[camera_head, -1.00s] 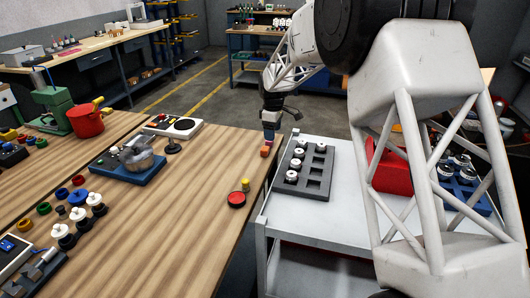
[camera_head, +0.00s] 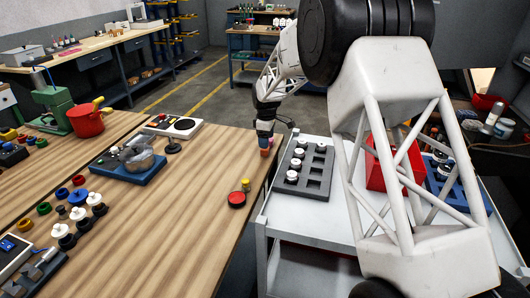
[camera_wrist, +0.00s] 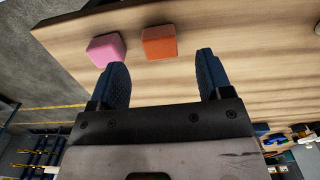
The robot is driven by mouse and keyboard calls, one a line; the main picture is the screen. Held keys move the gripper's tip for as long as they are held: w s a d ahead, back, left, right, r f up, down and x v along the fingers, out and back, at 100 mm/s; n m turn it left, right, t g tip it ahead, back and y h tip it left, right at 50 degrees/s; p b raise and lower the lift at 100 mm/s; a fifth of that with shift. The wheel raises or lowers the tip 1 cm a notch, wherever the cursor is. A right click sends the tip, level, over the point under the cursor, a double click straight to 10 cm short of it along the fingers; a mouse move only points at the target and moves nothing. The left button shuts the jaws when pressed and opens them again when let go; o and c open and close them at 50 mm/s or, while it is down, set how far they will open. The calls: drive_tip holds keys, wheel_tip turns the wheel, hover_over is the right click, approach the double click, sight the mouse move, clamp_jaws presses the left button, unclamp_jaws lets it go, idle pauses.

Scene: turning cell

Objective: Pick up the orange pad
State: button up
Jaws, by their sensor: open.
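The orange pad (camera_wrist: 159,42) is a small block lying on the wooden table, near its edge in the wrist view. A pink block (camera_wrist: 106,49) lies just left of it, with a narrow gap between them. My gripper (camera_wrist: 160,75) is open, its two blue fingers apart and nothing between them. In the wrist view the orange pad shows beyond the fingertips, roughly in line with the gap. In the head view my gripper (camera_head: 266,138) is at the table's far right corner, and the orange pad (camera_head: 264,153) shows small just below it.
The wooden table (camera_head: 190,220) has bare room in front of the pads. A white cart (camera_head: 335,215) with a dark tray (camera_head: 305,180) is right of the table, across a gap.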

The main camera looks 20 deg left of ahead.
sight(265, 151)
drive_tip(key=shift+f, duration=0.2)
drive_tip(key=shift+f, duration=2.5)
drive_tip(key=shift+c, duration=0.3)
drive_tip(key=c, duration=0.9)
